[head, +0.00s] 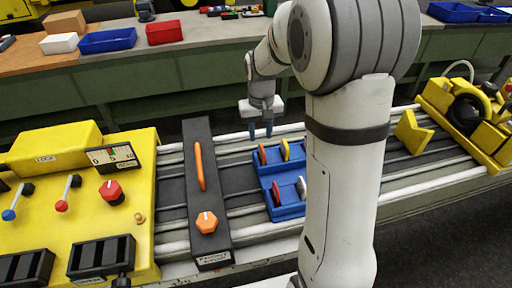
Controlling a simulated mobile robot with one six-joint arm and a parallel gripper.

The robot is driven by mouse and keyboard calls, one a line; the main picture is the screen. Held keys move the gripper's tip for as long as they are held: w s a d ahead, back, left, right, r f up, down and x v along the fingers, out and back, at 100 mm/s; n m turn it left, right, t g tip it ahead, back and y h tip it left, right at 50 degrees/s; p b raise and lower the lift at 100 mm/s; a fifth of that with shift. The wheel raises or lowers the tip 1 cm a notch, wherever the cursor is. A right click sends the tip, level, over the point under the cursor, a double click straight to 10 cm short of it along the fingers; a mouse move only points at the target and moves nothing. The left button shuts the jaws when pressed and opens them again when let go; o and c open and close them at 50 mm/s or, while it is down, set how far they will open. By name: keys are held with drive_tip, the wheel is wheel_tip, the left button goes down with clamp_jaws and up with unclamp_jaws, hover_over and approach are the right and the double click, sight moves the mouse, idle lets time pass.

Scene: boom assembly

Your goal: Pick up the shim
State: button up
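A blue tray (291,213) with compartments sits on the rails in the middle of the head view. Thin pieces stand on edge in it: an orange one (262,154), a yellow one (285,150), a red one (276,194) and a white one (301,187). The shim is probably one of these, but I cannot tell which. My arm hides whatever lies right of the tray.
Left of the tray is a dark panel with an orange bar (200,166) and orange knob (206,222). A yellow control box (60,206) with levers stands further left. A yellow V-shaped block (412,132) and yellow machine (465,110) are at right. Bins line the back bench.

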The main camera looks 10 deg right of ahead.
sight(262, 147)
drive_tip(key=f, duration=0.3)
drive_tip(key=f+p, duration=0.1)
drive_tip(key=f, duration=0.3)
drive_tip(key=shift+s+d+f+p, duration=0.15)
drive_tip(key=shift+s+f+p, duration=0.05)
drive_tip(key=shift+f+p, duration=0.1)
drive_tip(key=shift+c, duration=0.5)
clamp_jaws()
